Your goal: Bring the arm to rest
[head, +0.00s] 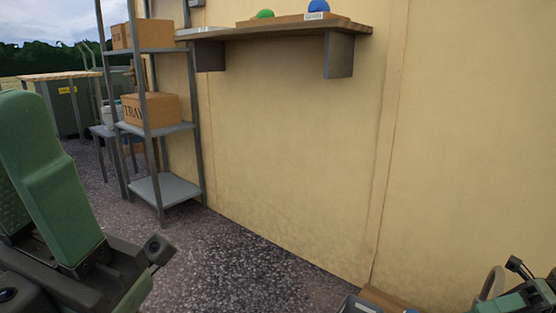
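In the head view, a large green and dark link of my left arm fills the lower left, close to the camera. No fingertips of my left gripper show. At the lower right corner a small green and black part of my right arm shows, cut off by the picture edge. I cannot make out two fingers there, so whether my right gripper is open or shut is hidden. Nothing is seen held by either arm.
A cream wall (290,140) fills the middle and right. A wooden shelf (270,30) on it bears green and blue round things. A metal rack (165,187) with cardboard boxes (150,109) stands left. Dark gravel (220,265) is open below. Partly hidden items lie at the bottom right.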

